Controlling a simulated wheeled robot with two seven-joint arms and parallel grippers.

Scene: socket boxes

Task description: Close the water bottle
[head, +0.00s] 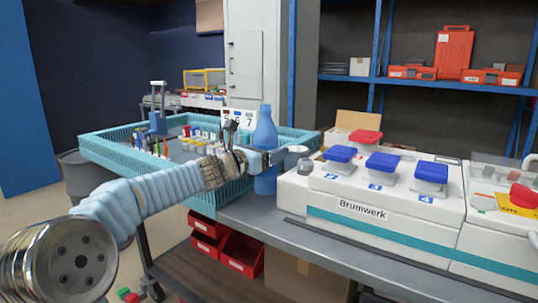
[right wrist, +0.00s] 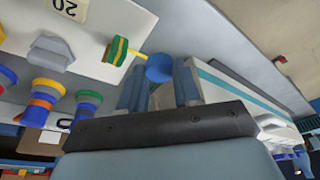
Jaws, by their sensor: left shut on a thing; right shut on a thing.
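The blue water bottle (head: 265,128) stands upright at the right end of the teal basket, near the white station. My left gripper (head: 264,158) is shut on its body below the shoulder. The bottle's top shows no separate cap that I can make out. My right gripper (right wrist: 160,82) is shut on a round blue piece (right wrist: 160,67), which looks like the bottle's cap, held between its fingertips in the right wrist view. My right gripper is outside the head view.
The teal basket (head: 120,166) holds small coloured parts. Red bins (head: 241,253) sit below. The right wrist view shows stacked coloured rings (right wrist: 45,95) nearby.

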